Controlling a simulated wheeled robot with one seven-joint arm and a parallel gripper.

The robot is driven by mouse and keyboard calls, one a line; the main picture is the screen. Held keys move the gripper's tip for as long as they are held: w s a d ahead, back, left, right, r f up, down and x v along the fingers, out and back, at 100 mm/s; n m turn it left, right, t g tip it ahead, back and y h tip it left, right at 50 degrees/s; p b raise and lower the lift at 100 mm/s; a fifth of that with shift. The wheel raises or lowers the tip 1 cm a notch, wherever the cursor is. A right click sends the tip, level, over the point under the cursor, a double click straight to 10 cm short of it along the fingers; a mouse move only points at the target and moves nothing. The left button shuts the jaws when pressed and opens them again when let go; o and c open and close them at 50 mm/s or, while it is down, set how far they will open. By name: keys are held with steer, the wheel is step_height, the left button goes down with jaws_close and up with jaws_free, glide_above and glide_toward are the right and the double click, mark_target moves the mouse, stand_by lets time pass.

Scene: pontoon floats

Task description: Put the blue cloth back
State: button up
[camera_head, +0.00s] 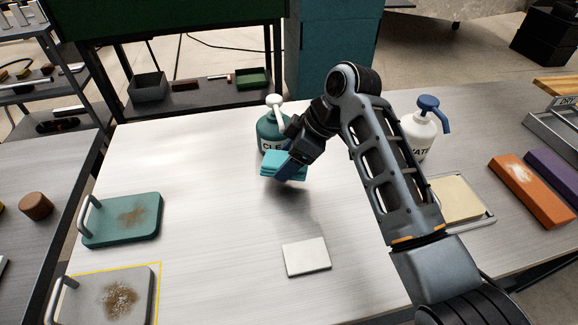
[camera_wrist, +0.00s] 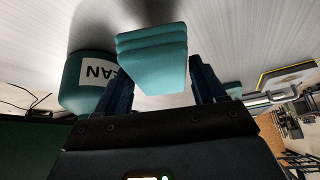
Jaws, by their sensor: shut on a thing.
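The blue cloth (camera_head: 279,163) is a folded, layered teal-blue pad. My gripper (camera_head: 288,171) is shut on it and holds it over the table, in front of the teal pump bottle (camera_head: 271,131). A shadow lies on the table below the cloth. In the wrist view the cloth (camera_wrist: 152,55) sits between the two fingers of my gripper (camera_wrist: 163,82), its folded layers facing the camera. The teal bottle (camera_wrist: 88,80) stands just left of it there. A white square pad (camera_head: 306,257) lies flat on the table in front of the gripper.
A teal float (camera_head: 122,220) and a grey float (camera_head: 110,300), both with brown smears, lie at left; yellow lines edge the grey one. A white pump bottle (camera_head: 420,130), a tray with a cream pad (camera_head: 456,199) and an orange block (camera_head: 532,188) are at right. The table's centre-left is clear.

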steer(key=shift+f+p, duration=0.3)
steer(key=shift+f, duration=1.45)
steer(key=shift+f, duration=0.1)
steer(key=o, duration=0.9)
steer(key=shift+o, duration=0.2)
steer(key=b+v, duration=0.1)
steer(key=v, duration=1.1)
